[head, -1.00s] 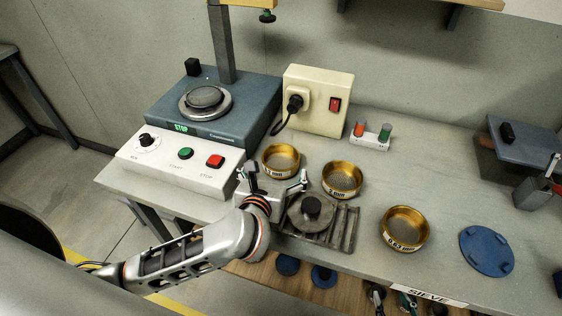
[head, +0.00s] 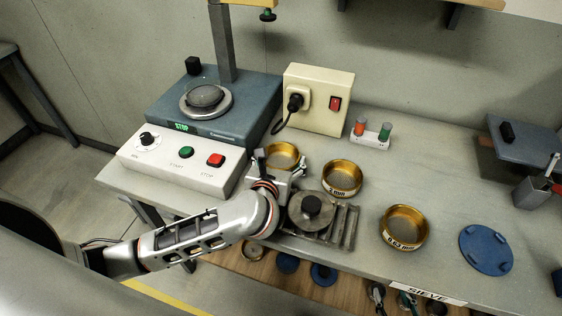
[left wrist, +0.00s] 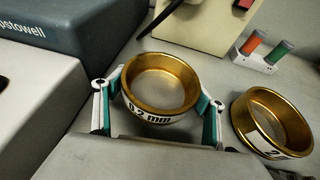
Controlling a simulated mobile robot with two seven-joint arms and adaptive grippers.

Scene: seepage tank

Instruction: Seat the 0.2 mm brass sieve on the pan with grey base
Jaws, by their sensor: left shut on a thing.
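The 0.2 mm brass sieve (head: 283,154) is at the back left of the bench sieves. It shows its label in the left wrist view (left wrist: 160,88). My left gripper (head: 281,164) is shut on it, one finger on each side of the ring. I cannot tell whether the sieve is clear of the bench. A round pan with a dark grey middle (head: 205,97) sits on the blue-grey shaker, back left, apart from the gripper. My right gripper is not in view.
The white control box (head: 180,160) and shaker (head: 165,113) stand left of the gripper. A cream socket box (head: 318,100) stands behind. Two other brass sieves (head: 342,178) (head: 404,228) and a knobbed grey lid (head: 311,207) on a slotted rack stand right.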

